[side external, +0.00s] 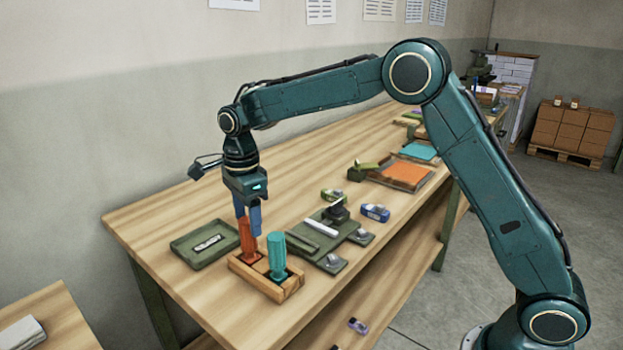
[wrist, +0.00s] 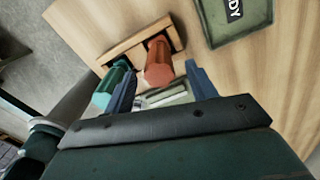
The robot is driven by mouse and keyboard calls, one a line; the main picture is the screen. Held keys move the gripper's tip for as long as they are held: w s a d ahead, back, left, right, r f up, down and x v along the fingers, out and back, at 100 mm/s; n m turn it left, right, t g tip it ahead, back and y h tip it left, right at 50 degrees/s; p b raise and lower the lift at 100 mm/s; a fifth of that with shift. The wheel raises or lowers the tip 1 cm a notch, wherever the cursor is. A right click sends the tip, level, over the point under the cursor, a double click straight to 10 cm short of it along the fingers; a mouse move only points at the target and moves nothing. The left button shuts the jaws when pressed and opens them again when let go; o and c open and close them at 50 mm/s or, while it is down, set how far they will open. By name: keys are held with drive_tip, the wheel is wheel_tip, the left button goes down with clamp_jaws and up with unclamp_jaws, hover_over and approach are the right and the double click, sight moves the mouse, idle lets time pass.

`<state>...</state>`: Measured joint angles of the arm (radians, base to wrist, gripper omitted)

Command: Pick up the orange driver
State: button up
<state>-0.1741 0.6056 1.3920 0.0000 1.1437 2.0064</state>
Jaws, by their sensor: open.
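The orange driver (side external: 247,240) stands upright in a wooden holder (side external: 282,290), to the left of a teal driver (side external: 277,256) in the side view. In the wrist view the orange driver (wrist: 158,62) shows end-on, its handle toward me, with the teal driver (wrist: 110,88) to its left. My gripper (side external: 248,215) points down over the holder, at the top of the orange driver. Its blue fingers (wrist: 162,88) are open, one on each side of the orange handle in the wrist view. I cannot tell whether either finger touches it.
A green tray (side external: 183,251) with a labelled item lies left of the holder. A green fixture (side external: 325,262) with several parts is to the right. Tape dispensers (side external: 375,212) and an orange pad (side external: 405,173) lie farther back. The bench's left end is clear.

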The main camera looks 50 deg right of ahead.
sight(248, 234)
drive_tip(key=shift+a+f, duration=0.1)
drive_tip(key=shift+f, duration=2.25)
drive_tip(key=shift+c, duration=0.3)
drive_tip(key=c, duration=1)
